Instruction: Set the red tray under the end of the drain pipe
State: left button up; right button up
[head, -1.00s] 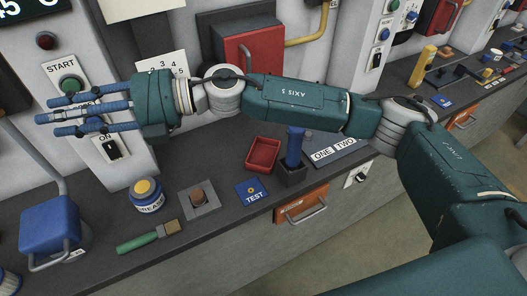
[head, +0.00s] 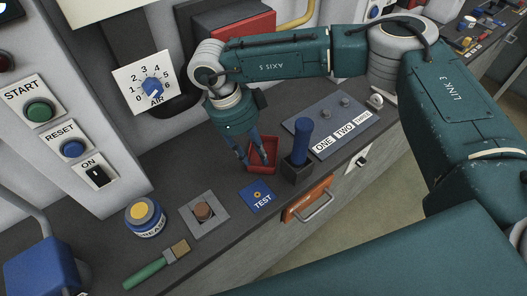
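The small red tray (head: 273,170) lies on the dark worktop, left of the blue-handled lever. My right gripper (head: 256,165) points down at it from above. Its blue fingers are apart: one tip is by the tray's left side and another appears over its inside. The fingers hide part of the tray, and I cannot tell whether they touch it. A grey pipe (head: 28,218) comes down at the left edge behind a blue container; I cannot tell whether it is the drain pipe, and its end is not clear. My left gripper is not in view.
Near the tray are the lever (head: 301,142), a blue TEST card (head: 259,196) and a brown button on a grey plate (head: 205,213).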

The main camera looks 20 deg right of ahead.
aim_at(260, 168)
jog(key=shift+d+f, duration=0.1)
jog(key=shift+f, duration=0.55)
jog(key=p+x, duration=0.2)
jog(key=x, duration=0.1)
jog(key=p+x, duration=0.1)
jog(key=shift+w+f, duration=0.2)
jog(key=shift+f, duration=0.45)
jog(key=shift+c, duration=0.5)
grip_shut()
